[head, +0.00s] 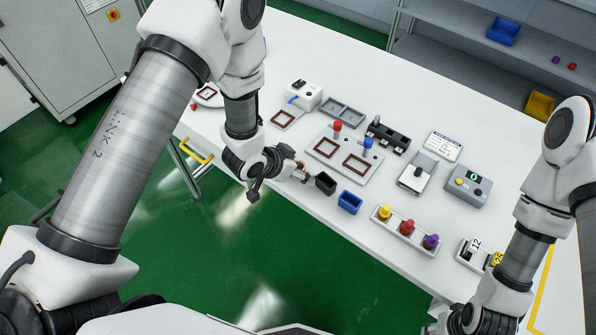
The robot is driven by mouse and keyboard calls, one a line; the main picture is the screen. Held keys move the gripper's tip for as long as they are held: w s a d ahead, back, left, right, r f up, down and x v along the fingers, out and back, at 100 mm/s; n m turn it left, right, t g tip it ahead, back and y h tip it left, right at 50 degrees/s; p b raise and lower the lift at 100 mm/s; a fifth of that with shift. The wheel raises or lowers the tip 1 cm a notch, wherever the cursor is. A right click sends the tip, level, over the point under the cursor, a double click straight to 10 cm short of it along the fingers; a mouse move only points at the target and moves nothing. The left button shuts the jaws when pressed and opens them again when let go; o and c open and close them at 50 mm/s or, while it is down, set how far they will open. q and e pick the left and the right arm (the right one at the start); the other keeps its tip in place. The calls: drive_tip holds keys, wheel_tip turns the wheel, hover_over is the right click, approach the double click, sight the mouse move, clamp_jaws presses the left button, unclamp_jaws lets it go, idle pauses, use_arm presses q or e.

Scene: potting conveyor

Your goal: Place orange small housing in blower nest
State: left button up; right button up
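No orange small housing can be made out in the head view. A white box with a blue nozzle (307,94) stands toward the back left of the table. The small plate with a dark red square frame (283,119) in front of it looks like the blower nest, and the frame looks empty. My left gripper (303,175) is at the table's front edge, nearer to me than that nest and beside a black bin. Its fingers are too small to tell whether they are open or hold anything. My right gripper (434,327) is at the bottom edge, mostly hidden by its arm.
A grey plate (343,152) with two dark red frames and red and blue knobs lies mid-table. The black bin (326,183) and a blue bin (349,202) stand at the front edge. A rack of colored pegs (408,227) and a control box (468,186) are further right.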

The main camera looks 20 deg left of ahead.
use_arm(q)
drive_tip(key=shift+w+a+f, duration=0.1)
drive_tip(key=c, duration=0.9)
